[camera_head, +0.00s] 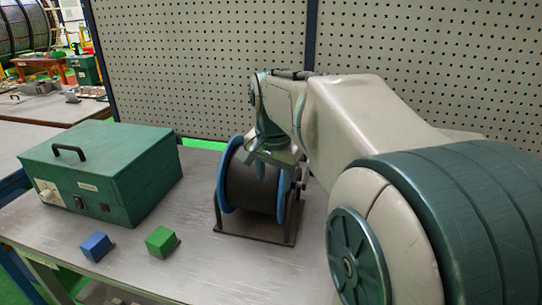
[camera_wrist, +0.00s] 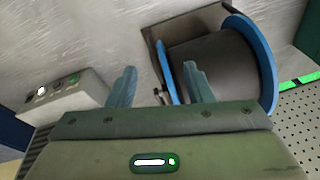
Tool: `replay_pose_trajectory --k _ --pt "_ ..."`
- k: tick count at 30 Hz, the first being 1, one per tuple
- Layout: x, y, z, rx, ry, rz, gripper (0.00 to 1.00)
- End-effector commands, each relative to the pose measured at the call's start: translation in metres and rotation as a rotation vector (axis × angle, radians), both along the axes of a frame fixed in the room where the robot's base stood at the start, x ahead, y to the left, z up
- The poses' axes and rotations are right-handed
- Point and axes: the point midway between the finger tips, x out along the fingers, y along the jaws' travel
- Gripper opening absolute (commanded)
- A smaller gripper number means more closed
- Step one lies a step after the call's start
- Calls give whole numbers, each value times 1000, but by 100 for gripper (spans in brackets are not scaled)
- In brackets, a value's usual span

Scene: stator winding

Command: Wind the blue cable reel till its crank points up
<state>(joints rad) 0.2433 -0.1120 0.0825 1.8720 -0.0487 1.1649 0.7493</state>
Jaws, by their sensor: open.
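The cable reel (camera_head: 252,188) has blue flanges and a dark drum. It stands upright in a dark frame (camera_head: 262,236) on the bench. In the wrist view the reel (camera_wrist: 215,62) fills the upper right. A small dark part (camera_wrist: 159,95), seemingly the crank, shows beside the near flange, between the fingers in the picture; which way it points I cannot tell. My gripper (camera_wrist: 158,84) is open, its two fingers apart and nothing visibly held. In the head view my gripper (camera_head: 268,170) is by the reel, and my arm hides part of the reel's crank side.
A green case (camera_head: 100,170) with a black handle stands left of the reel. A blue cube (camera_head: 96,246) and a green cube (camera_head: 161,241) lie in front of it. A grey button box (camera_wrist: 68,96) shows left in the wrist view. A pegboard (camera_head: 210,60) rises behind the bench.

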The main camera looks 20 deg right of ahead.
Motion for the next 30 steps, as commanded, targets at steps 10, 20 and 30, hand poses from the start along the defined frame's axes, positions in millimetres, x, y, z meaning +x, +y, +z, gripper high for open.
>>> replay_pose_trajectory --k 10,20,30 --pt "87 -90 15 99 -20 -636 47" --pt "126 -177 11 187 -50 -1154 47" --pt "132 -201 -2 212 -58 -1298 47"
